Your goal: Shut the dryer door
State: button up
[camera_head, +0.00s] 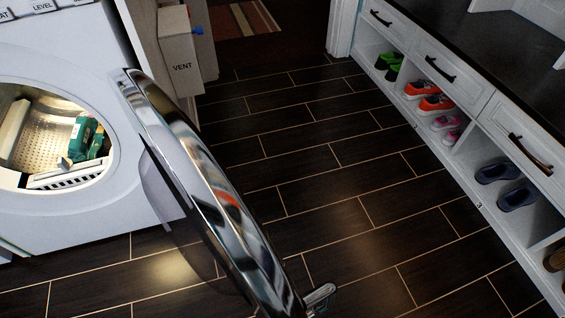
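The dryer (100,208) is a white front-loading machine at the left. Its round drum opening (32,128) is uncovered and shows a perforated metal drum with a green item (84,140) inside. The dryer door (205,165) has a shiny chrome rim and a dark bowl. It stands wide open, swung out from the right side of the opening toward me. A small metallic piece (320,297) shows at the door's near lower edge; I cannot tell what it is. I cannot make out my gripper in this view.
A beige box marked VENT (182,68) stands behind the door. A white shoe bench (470,140) with drawers and several pairs of shoes runs along the right. The dark tiled floor (330,150) between door and bench is clear. A striped rug (245,20) lies at the back.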

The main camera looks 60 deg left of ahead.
aim_at(213, 203)
jog(key=i, duration=1.1)
jog(key=u, duration=3.2)
jog(key=k, duration=0.9)
jog(key=u, duration=1.15)
jog(key=i, duration=0.5)
jog(key=z, duration=0.05)
